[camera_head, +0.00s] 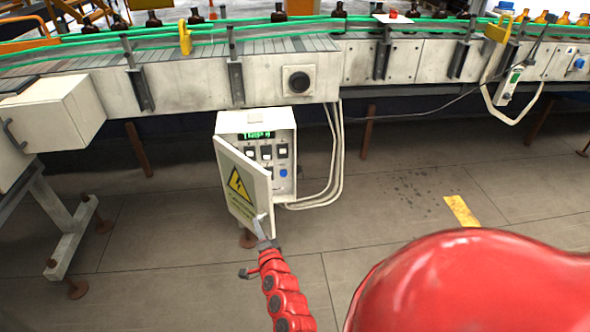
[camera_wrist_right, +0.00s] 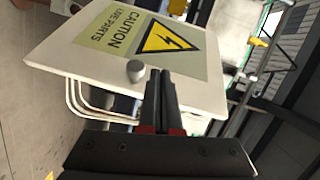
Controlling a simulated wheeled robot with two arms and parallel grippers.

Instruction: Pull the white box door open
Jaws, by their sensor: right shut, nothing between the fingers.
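The white box (camera_head: 283,150) hangs under the conveyor, and its door (camera_head: 240,188) stands partly open, swung out to the left. Inside show a green display, several switches and a blue knob. The door bears a yellow warning sign, also readable in the right wrist view on the door (camera_wrist_right: 203,88). A small round grey knob (camera_wrist_right: 135,71) sticks out of the door face. My right gripper (camera_head: 260,228) is at the door's lower free edge. In the wrist view its fingers (camera_wrist_right: 161,88) are closed together, empty, beside the knob; contact with the door cannot be told. My left gripper is not in view.
The conveyor (camera_head: 205,75) with green rails and amber bottles runs across above the box. White cables (camera_head: 335,160) loop down at the box's right. The floor (camera_head: 400,200) in front and to the right is open.

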